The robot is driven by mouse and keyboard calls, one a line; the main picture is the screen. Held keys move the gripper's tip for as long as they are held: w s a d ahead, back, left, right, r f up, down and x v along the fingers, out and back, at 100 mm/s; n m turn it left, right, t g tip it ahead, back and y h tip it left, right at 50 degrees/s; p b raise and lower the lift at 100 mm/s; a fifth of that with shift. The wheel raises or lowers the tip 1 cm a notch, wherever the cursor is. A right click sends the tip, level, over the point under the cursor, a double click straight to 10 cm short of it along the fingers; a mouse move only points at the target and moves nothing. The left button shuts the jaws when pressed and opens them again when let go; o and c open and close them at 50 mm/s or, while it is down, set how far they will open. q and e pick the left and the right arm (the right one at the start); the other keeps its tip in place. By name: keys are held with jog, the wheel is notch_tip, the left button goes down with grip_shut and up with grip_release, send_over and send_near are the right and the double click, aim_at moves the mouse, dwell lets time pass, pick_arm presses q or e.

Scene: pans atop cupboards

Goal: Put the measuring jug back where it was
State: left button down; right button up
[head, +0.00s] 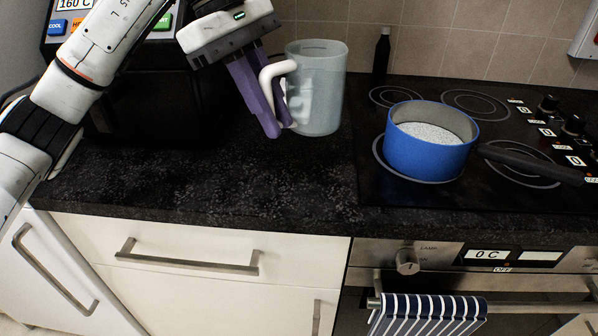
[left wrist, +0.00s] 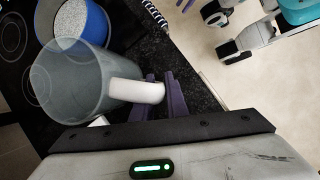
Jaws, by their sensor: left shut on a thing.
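The measuring jug (head: 320,88) is a clear, bluish see-through jug with a white handle. It is upright over the black worktop, left of the hob; I cannot tell whether its base touches the worktop. My left gripper (head: 273,125) comes from the left with purple fingers and is shut on the jug's white handle. In the left wrist view the jug (left wrist: 68,82) shows beside the purple fingers (left wrist: 162,98), with its handle between them. My right gripper is in neither view.
A blue pan (head: 425,160) with white grainy contents stands on the hob (head: 360,195), its dark handle pointing right. A dark bottle (head: 382,55) stands behind, near the tiled wall. The worktop (head: 230,185) in front of the jug is clear. A striped towel (head: 425,315) hangs on the oven handle.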

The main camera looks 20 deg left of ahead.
pick_arm(q)
notch_tip(320, 180, down, 9)
jog(key=shift+r+b, duration=0.15)
jog(key=shift+b, duration=0.15)
jog(key=shift+f, duration=0.25)
jog(key=c, duration=1.7)
grip_release()
jog(key=shift+r, duration=0.1)
jog(key=shift+c, duration=0.2)
jog(key=shift+a+r, duration=0.1)
jog(key=shift+r, duration=0.2)
jog(key=p+v, duration=0.1)
jog(key=v, duration=1)
jog(key=shift+a+r+p, duration=0.15)
jog(key=shift+r+p, duration=0.15)
